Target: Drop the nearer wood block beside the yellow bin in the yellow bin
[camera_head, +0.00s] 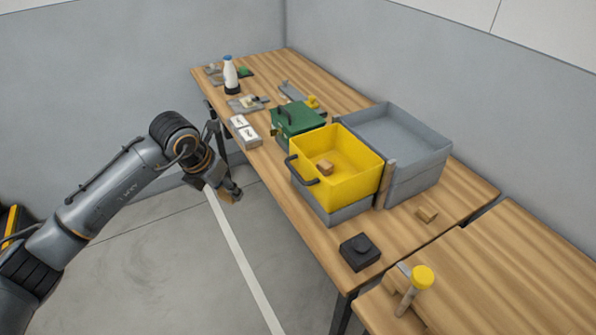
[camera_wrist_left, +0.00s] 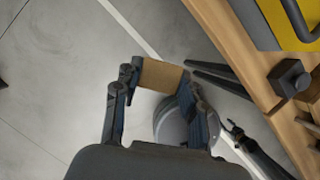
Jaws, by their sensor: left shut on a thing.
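My left gripper (camera_head: 229,193) hangs over the floor, left of the table edge and apart from the yellow bin (camera_head: 358,185). In the left wrist view, its two fingers (camera_wrist_left: 160,80) are shut on a wood block (camera_wrist_left: 162,75). The yellow bin stands on the table with its open top up and a black handle on its left side. A wood block (camera_head: 325,167) lies inside it. Another wood block (camera_head: 427,214) lies on the table to the right of the bin. A corner of the bin shows in the left wrist view (camera_wrist_left: 288,22).
A grey tote (camera_head: 415,163) stands right behind the bin, and a green box (camera_head: 298,122) is beyond it. A black box with a knob (camera_head: 360,252) sits near the table's front edge. A yellow-topped mallet (camera_head: 422,279) stands at the near end.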

